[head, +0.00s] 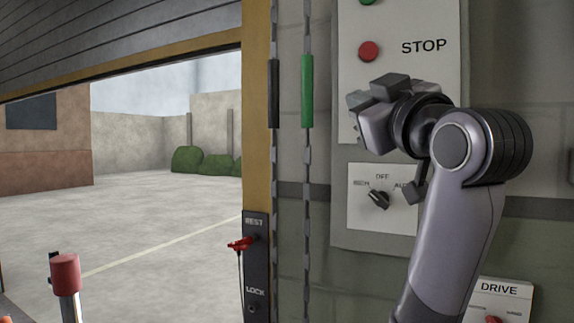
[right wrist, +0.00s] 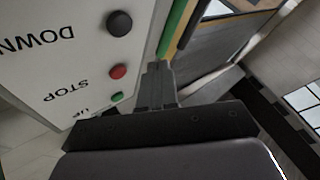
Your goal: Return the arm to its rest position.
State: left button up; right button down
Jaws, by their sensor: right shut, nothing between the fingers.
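My right arm rises from the bottom right in the head view. Its gripper (head: 358,100) is in front of the control panel (head: 440,85), just below the red STOP button (head: 369,51). In the right wrist view the gripper's fingers (right wrist: 157,72) are together with nothing between them. There the panel (right wrist: 75,50) is at the left, upside down, with black (right wrist: 119,23), red (right wrist: 118,72) and green (right wrist: 117,97) buttons beside the fingers, apart in the picture. My left gripper is not in view.
A rotary switch (head: 379,199) is below the gripper. Two chains with black (head: 273,93) and green (head: 307,91) sleeves hang left of the panel. A REST/LOCK plate (head: 256,270) has a red pin (head: 240,244). A DRIVE box (head: 505,292) is at lower right. The doorway is at left.

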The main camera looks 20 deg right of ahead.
jog(key=shift+w, duration=0.1)
jog(key=w+a+f+g+y+p, duration=0.1)
jog(key=w+f, duration=0.3)
jog(key=f, duration=0.4)
jog(key=w+a+f+g, duration=0.1)
jog(key=w+f, duration=0.4)
jog(key=f, duration=0.2)
notch_tip(320, 180, down, 22)
jog(key=a+g+y+p, duration=0.1)
jog(key=a+g+p, duration=0.1)
jog(key=g, duration=0.1)
jog(key=s+a+f+g, duration=0.1)
jog(key=s+f, duration=0.1)
jog(key=f, duration=0.4)
jog(key=s+f+g+y, duration=0.1)
jog(key=s+f, duration=0.2)
jog(key=f, duration=0.2)
jog(key=s+a+f+g, duration=0.1)
jog(key=s+f, duration=0.1)
jog(key=f, duration=0.4)
jog(key=s+a+f+m+g+p, duration=0.1)
jog(key=s+f, duration=0.5)
jog(key=s, duration=0.3)
jog(key=s+a+f+g+y+p, duration=0.1)
jog(key=s+f, duration=0.6)
jog(key=s, duration=0.2)
jog(key=shift+s+a+f+m+g, duration=0.25)
jog(key=shift+m+g, duration=0.15)
jog(key=shift+w+a, duration=0.1)
jog(key=shift+w, duration=0.1)
